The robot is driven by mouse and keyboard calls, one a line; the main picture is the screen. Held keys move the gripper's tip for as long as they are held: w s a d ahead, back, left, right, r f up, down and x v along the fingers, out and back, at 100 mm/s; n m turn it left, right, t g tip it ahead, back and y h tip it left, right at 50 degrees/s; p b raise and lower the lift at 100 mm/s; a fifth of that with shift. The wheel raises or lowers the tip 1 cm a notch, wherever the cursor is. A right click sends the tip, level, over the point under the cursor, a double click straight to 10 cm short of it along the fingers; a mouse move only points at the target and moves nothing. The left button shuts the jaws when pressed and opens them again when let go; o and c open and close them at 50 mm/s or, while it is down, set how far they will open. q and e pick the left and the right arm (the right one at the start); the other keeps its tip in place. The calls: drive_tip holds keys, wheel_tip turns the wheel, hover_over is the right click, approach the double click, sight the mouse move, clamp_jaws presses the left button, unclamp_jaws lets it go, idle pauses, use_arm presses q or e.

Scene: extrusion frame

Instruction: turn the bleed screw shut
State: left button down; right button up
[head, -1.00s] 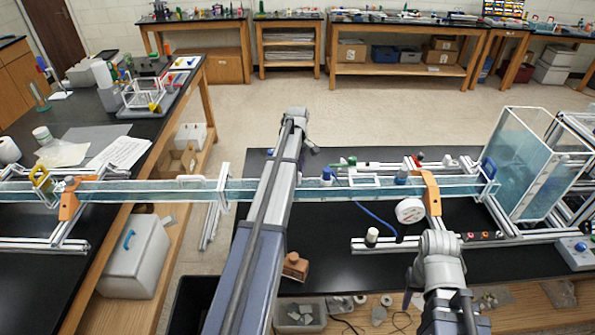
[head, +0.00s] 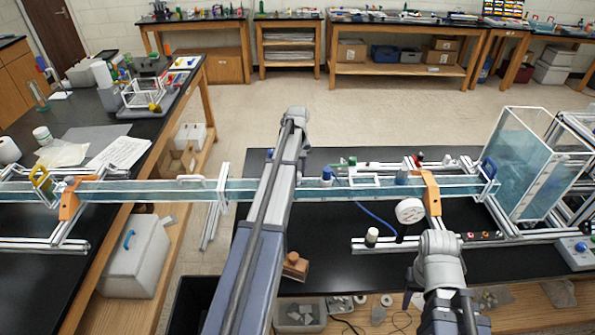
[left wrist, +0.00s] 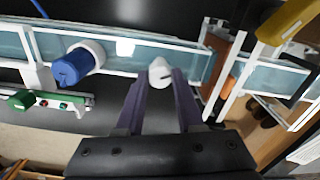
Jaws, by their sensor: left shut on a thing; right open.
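The bleed screw shows as a small white knob (left wrist: 160,71) on the clear water channel (left wrist: 190,62) in the left wrist view. My left gripper (left wrist: 156,80) is shut on it, with one dark finger at each side. In the head view my left arm hides the screw and the fingertips; only a dark part of the wrist shows left of the arm's far end. My right arm stands at the lower right, in front of the channel, and its gripper does not show.
The water tank (head: 530,165) stands at the right. A gap separates the two tables.

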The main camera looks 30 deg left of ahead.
sight(298, 173)
use_arm(q)
drive_tip(key=m, duration=0.5)
drive_tip(key=shift+m, duration=0.3)
idle(0.5)
drive_tip(key=c, duration=0.5)
unclamp_jaws()
drive_tip(key=shift+c, duration=0.2)
wheel_tip(298, 173, up, 8)
drive_tip(key=p, duration=0.8)
drive_tip(key=shift+f, duration=0.1)
